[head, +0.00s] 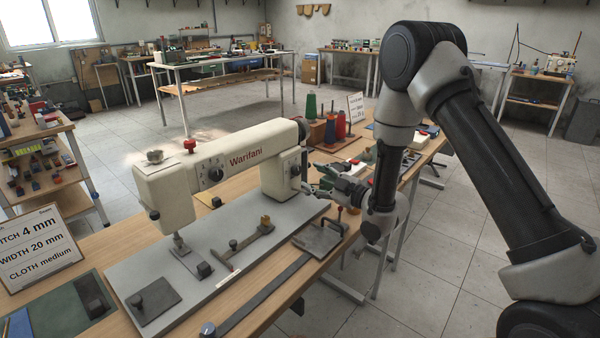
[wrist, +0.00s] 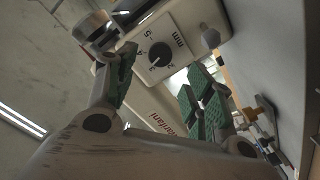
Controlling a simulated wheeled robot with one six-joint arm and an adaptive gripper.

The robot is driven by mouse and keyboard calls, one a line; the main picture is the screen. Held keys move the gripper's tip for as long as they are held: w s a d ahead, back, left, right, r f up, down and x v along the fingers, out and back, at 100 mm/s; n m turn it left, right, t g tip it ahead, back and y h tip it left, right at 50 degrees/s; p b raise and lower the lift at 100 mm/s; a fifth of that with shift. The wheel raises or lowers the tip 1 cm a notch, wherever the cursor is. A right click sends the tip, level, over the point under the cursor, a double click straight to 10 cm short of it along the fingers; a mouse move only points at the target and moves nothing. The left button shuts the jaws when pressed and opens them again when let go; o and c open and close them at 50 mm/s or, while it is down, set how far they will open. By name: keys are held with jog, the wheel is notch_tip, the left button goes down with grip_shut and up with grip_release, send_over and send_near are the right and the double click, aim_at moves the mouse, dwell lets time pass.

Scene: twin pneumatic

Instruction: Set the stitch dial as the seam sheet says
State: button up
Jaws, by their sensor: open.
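The cream sewing machine (head: 220,165) stands on the bench. A dark round stitch dial (wrist: 160,54) sits on a white plate marked in mm, with numbers from about 2 to 5, in the wrist view; its pointer setting is too small to read surely. The dial also shows on the machine's right column in the head view (head: 295,170). The seam sheet (head: 40,248) at left reads 4 mm on its stitch line, width 20 mm, cloth medium. My gripper (head: 309,178) is open and empty, close to the column. Its green-padded fingers (wrist: 160,92) lie apart, with the dial beyond them.
Another numbered dial (head: 215,174) is on the machine's front head. A second small sheet (head: 356,106) stands behind, near thread spools (head: 330,130). A grey metal plate (head: 320,237) and small tools lie on the bench below my gripper.

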aim_at(298, 170)
jog(key=x, duration=0.6)
jog(key=shift+w+a, duration=0.2)
jog(key=shift+a, duration=0.05)
jog(key=shift+c, duration=0.4)
jog(key=c, duration=0.9)
